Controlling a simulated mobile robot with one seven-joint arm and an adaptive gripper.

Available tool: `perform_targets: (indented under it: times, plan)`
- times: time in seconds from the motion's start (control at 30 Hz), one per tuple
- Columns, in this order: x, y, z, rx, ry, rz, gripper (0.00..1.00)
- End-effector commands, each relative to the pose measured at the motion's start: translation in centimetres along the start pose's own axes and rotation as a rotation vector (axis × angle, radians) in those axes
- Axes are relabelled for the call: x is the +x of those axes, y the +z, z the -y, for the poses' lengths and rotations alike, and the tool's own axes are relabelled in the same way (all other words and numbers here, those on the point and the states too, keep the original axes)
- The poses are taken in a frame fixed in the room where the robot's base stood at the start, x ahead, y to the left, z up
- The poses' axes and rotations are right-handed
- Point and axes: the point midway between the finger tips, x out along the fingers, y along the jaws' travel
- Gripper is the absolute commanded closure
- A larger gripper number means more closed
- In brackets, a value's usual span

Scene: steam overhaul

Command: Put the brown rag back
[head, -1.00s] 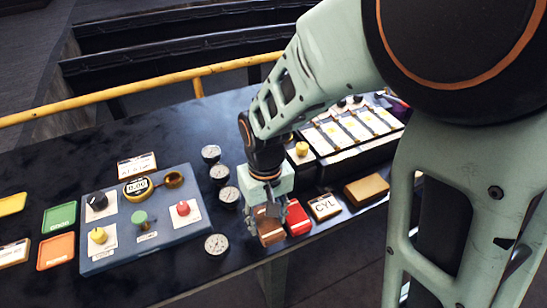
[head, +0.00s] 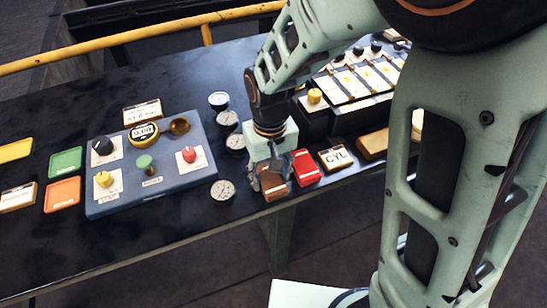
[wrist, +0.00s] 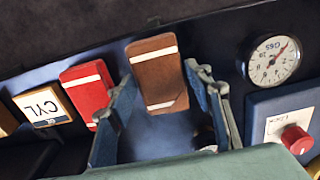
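The brown rag (head: 273,186) is a folded block with a pale band, at the table's front edge just left of the red rag (head: 305,168). In the wrist view the brown rag (wrist: 155,72) lies between and just ahead of my fingertips. My gripper (head: 268,172) points down over it. In the wrist view my gripper (wrist: 163,82) has its two fingers spread, one on each side of the brown rag and close to its edges. I cannot tell whether either finger touches it. The red rag (wrist: 87,88) lies just outside the left finger.
A CYL label block (head: 335,157) and a tan block (head: 374,144) lie right of the red rag. Several gauges (head: 222,190) stand to the left, beside a blue control panel (head: 150,175). A dark rack with white plates (head: 358,85) is behind. A yellow rail (head: 150,35) runs along the back.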

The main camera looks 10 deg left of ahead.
Motion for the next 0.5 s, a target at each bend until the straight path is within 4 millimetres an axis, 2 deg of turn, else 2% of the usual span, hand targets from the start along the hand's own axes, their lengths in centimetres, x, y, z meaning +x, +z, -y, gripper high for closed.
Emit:
perform_targets:
  times: [0.1, 0.37, 0.5]
  plan:
    - [0.0, 0.0, 0.0, 0.000, 0.000, 0.000, 0.40]
    - [-0.1, 0.0, 0.0, 0.000, 0.000, 0.000, 0.40]
    - [-1.1, -0.1, 0.0, 0.000, 0.000, -0.003, 0.40]
